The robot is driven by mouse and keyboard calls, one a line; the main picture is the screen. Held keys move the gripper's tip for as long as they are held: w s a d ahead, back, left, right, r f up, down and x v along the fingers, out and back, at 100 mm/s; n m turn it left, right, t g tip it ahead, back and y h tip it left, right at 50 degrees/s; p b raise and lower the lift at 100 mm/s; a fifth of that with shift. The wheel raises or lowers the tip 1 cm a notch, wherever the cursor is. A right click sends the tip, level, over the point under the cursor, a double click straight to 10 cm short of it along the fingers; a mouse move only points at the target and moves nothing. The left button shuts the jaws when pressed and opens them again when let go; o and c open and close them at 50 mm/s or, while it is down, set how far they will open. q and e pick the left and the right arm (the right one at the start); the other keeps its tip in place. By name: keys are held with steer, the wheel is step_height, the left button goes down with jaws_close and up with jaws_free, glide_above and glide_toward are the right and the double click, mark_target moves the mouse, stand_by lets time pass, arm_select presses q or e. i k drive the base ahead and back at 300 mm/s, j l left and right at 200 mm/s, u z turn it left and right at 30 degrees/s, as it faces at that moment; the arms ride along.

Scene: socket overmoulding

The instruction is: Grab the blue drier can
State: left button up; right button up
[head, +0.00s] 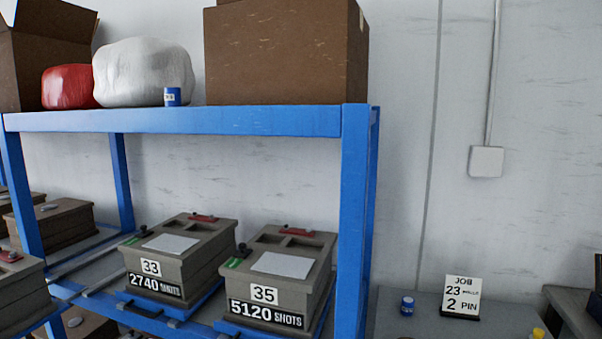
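A small blue can (172,97) with a white label stands upright on the front edge of the blue rack's top shelf, in front of a white sack. A second small blue container (407,306) with a pale label stands on a grey surface at the lower right. The label print on both is too small to read, so I cannot tell which one is the drier can. Neither of my grippers is in view.
The blue rack (240,121) bears a white sack (143,70), a red sack (68,87) and brown boxes (288,55) on top. Grey mould blocks numbered 33 (200,248) and 35 (320,247) sit below. A job sign (461,297) stands at the lower right.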

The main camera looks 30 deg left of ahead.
mark_target(172, 98)
steer(key=k+j, duration=0.1)
steer(key=j, duration=0.35)
steer(key=k+j, duration=0.1)
steer(key=j, duration=0.75)
steer(key=k+j, duration=0.15)
steer(key=j, duration=0.3)
